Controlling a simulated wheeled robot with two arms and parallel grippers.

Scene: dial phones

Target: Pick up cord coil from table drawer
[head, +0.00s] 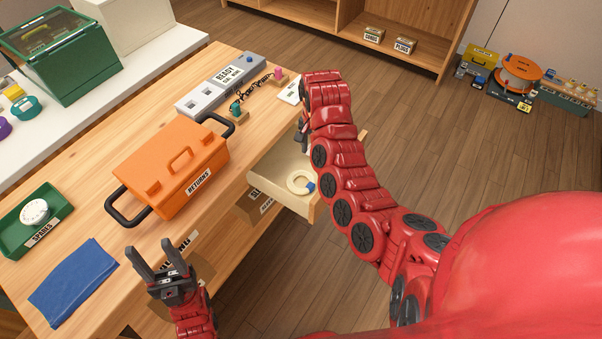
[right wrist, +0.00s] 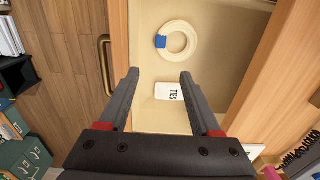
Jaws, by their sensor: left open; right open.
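The cord coil (head: 299,182) is a cream ring with a blue band. It lies in the open table drawer (head: 270,179), near the drawer's front end. In the right wrist view the coil (right wrist: 180,42) lies beyond the fingertips of my right gripper (right wrist: 160,75), which is open and empty and points into the drawer. In the head view my right arm hides most of that gripper. My left gripper (head: 160,252) is open and empty near the table's front edge, by the blue cloth (head: 73,283).
A white box marked TIES (right wrist: 169,91) lies in the drawer near the coil. An orange RETURNS case (head: 172,168), a green SPARES tray (head: 62,218) and a grey READY rack (head: 215,88) stand on the table (head: 95,215). Open floor lies right of the drawer.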

